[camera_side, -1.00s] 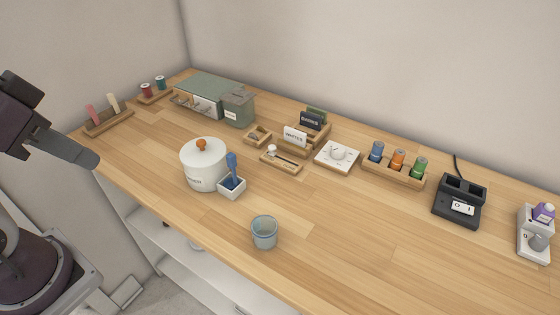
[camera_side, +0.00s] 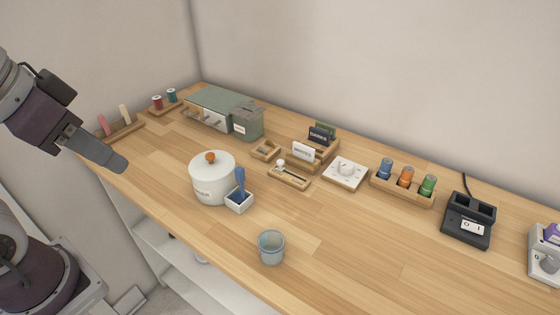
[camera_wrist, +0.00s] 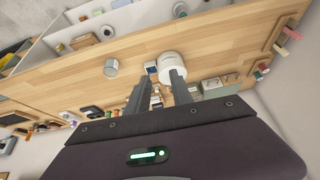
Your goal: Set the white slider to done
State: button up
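The white slider is a small round white knob (camera_side: 281,163) at the left end of a slot in a low wooden block (camera_side: 290,178). The block lies on the table right of the white pot, in front of the card holder. Any lettering on it is too small to read. My gripper (camera_side: 118,163) is above the table's left front edge in the side view, well left of the slider and touching nothing. In the wrist view its two fingers (camera_wrist: 158,88) are apart with nothing held between them. The slider cannot be made out clearly in that view.
The white lidded pot (camera_side: 208,185) and a white box with a blue-handled tool (camera_side: 239,203) stand between my gripper and the slider. A glass cup (camera_side: 271,250) is in front. A white dial (camera_side: 346,173) sits right of the slider.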

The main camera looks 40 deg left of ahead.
jog(key=shift+o, duration=0.7)
jog(key=w+d+m, duration=0.1)
jog(key=w, duration=1)
jog(key=shift+w+d+f+m+g, duration=0.2)
jog(key=shift+w+m+g, duration=0.2)
jog(key=m+h, duration=0.2)
send_near(280, 161)
jog(key=shift+g, duration=0.3)
jog(key=x, duration=0.7)
jog(key=shift+w+d+f, duration=0.1)
jog(key=shift+w+f, duration=0.2)
jog(key=shift+w, duration=0.1)
grip_shut()
